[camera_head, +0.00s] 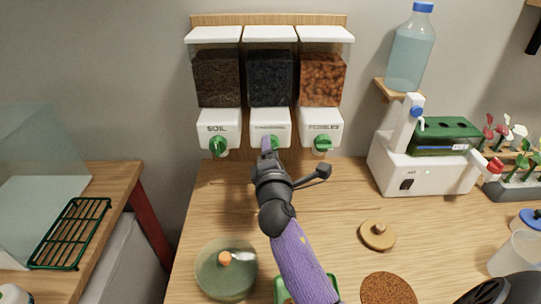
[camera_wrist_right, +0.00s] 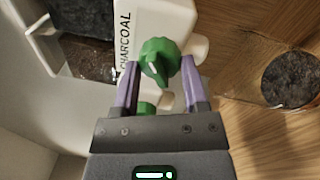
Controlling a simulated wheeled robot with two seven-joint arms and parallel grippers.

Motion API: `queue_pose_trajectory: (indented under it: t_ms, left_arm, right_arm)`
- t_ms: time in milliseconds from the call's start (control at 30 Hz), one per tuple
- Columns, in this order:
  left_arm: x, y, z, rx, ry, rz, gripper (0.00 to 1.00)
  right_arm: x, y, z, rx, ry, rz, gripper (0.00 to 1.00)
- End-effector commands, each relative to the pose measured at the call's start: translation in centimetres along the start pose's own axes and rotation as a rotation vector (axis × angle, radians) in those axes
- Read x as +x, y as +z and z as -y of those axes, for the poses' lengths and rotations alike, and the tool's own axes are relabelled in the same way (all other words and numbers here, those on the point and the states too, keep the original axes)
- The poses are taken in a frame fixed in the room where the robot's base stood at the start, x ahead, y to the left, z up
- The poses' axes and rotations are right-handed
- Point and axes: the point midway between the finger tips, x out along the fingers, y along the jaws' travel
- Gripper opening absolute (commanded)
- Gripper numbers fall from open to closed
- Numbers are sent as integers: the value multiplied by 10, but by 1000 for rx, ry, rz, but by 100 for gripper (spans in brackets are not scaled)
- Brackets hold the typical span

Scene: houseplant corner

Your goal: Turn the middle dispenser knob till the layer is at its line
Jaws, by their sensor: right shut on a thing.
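The middle dispenser (camera_head: 270,78) hangs on the wall between the soil and pebbles ones and holds dark charcoal. In the right wrist view its white body reads CHARCOAL (camera_wrist_right: 152,22). My right gripper (camera_head: 268,146) reaches up to its green knob (camera_wrist_right: 160,60). In the right wrist view the purple fingers (camera_wrist_right: 158,75) lie on both sides of the knob, shut on it. A round clear container (camera_wrist_right: 290,78) with a dark layer shows below the dispenser in the right wrist view; I cannot make out its line.
The soil knob (camera_head: 218,147) and pebbles knob (camera_head: 322,145) flank the middle one closely. A glass piece with a cork knob (camera_head: 226,280), a cork lid (camera_head: 377,236) and a brown disc (camera_head: 388,290) lie on the table. A white machine (camera_head: 425,170) stands right.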

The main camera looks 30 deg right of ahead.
Motion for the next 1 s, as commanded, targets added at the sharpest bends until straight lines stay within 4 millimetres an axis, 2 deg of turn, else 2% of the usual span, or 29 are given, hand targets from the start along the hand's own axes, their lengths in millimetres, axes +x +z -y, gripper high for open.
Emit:
queue_pose_trajectory:
  t_ms: [500, 1000]
  left_arm:
    - [18, 5, 0, -2, 1, 8, 59]
    - [23, 6, 0, -1, 2, 9, 59]
  right_arm:
    - [0, -1, 1, 407, 4, 30, 0]
    - [0, -1, 0, 548, 6, 41, 0]
